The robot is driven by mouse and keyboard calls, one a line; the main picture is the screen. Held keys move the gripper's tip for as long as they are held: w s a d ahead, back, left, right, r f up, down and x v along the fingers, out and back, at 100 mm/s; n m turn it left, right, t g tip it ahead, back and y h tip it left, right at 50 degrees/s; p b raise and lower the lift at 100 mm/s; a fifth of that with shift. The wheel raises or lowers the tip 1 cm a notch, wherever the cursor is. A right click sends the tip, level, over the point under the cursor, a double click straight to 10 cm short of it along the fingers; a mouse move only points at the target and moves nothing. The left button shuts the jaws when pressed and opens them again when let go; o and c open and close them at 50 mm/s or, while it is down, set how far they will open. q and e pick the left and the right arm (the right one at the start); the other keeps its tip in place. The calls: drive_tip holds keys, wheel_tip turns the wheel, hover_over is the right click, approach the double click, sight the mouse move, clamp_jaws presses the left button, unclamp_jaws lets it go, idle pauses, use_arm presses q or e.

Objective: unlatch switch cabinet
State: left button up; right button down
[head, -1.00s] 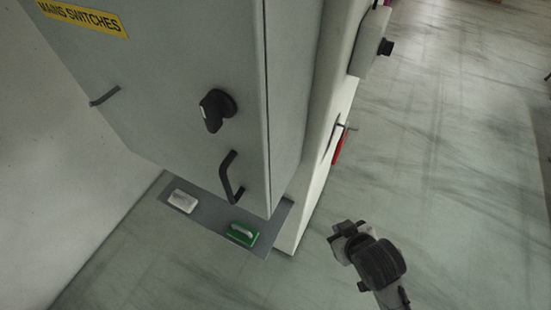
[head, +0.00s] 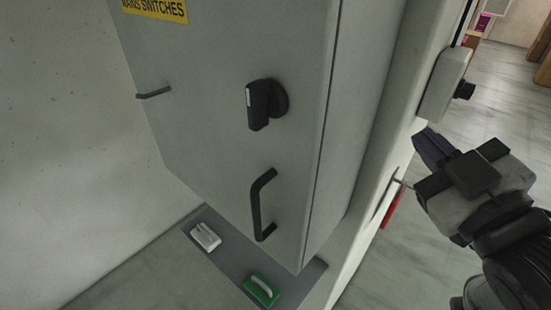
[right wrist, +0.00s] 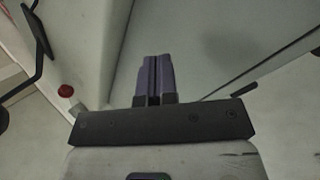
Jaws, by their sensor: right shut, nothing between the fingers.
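The grey switch cabinet (head: 225,130) fills the middle of the head view, its door closed, with a yellow "MAINS SWITCHES" label (head: 158,9) at the top. A black rotary latch (head: 262,104) is on the door, its grip pointing roughly downward. A black bar handle (head: 260,206) is below it. My right gripper (head: 425,146) is to the right of the cabinet, beyond the white frame edge, apart from latch and handle. Its purple-grey fingers are together and empty, also in the right wrist view (right wrist: 154,78). My left gripper is not in view.
A pale post (head: 385,150) with a box and black knob (head: 463,90) stands between cabinet and gripper. A red item (head: 391,206) hangs below. Floor is open at right.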

drive_tip(key=s+a+r+n+g+y+b, duration=0.1)
drive_tip(key=s+a+n+g+y+b, duration=0.2)
drive_tip(key=n, duration=1.4)
drive_tip(key=shift+s+a+r+n+g+y, duration=0.4)
drive_tip(key=shift+s+a+g+y, duration=1.4)
drive_tip(key=shift+s+a+y, duration=1.3)
drive_tip(key=shift+s+d, duration=0.3)
drive_tip(key=shift+d, duration=0.1)
